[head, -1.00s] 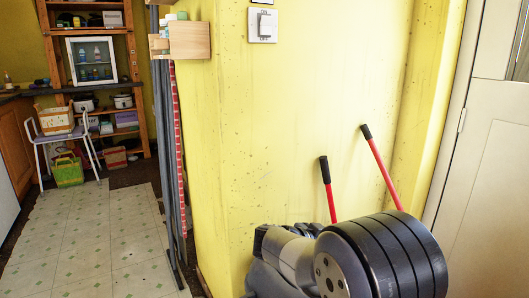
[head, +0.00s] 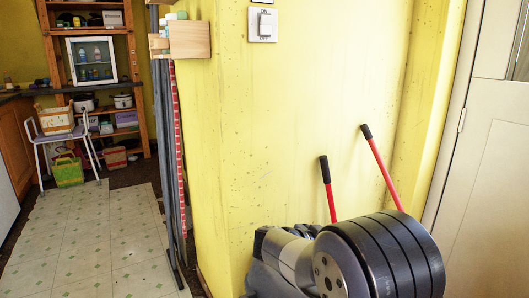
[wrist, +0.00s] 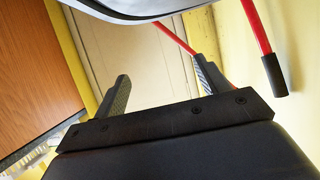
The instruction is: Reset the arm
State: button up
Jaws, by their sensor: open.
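My gripper (wrist: 161,69) shows in the wrist view with its two dark fingers spread wide apart. It is open, and nothing is between the fingers. In the head view my arm (head: 385,260) is folded low at the bottom right, in front of the yellow wall (head: 300,120). The gripper's fingers are hidden in that view.
Two red handles with black grips (head: 325,170) rise beside my arm; they also show in the wrist view (wrist: 258,30). A white switch (head: 262,25) is on the wall. A pale door (head: 485,190) stands right. Tiled floor (head: 95,240) is open at left.

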jog(key=shift+s+d+r+p, duration=0.1)
jog(key=shift+s+r+p, duration=0.2)
jog(key=shift+r+p, duration=0.9)
jog(key=shift+s+a+r+p, duration=0.1)
jog(key=shift+s+r+p, duration=0.4)
jog(key=shift+p, duration=1.15)
jog(key=shift+s+d+r+p, duration=0.1)
jog(key=shift+r+p, duration=0.95)
jog(key=shift+p, duration=0.4)
jog(key=shift+d, duration=0.1)
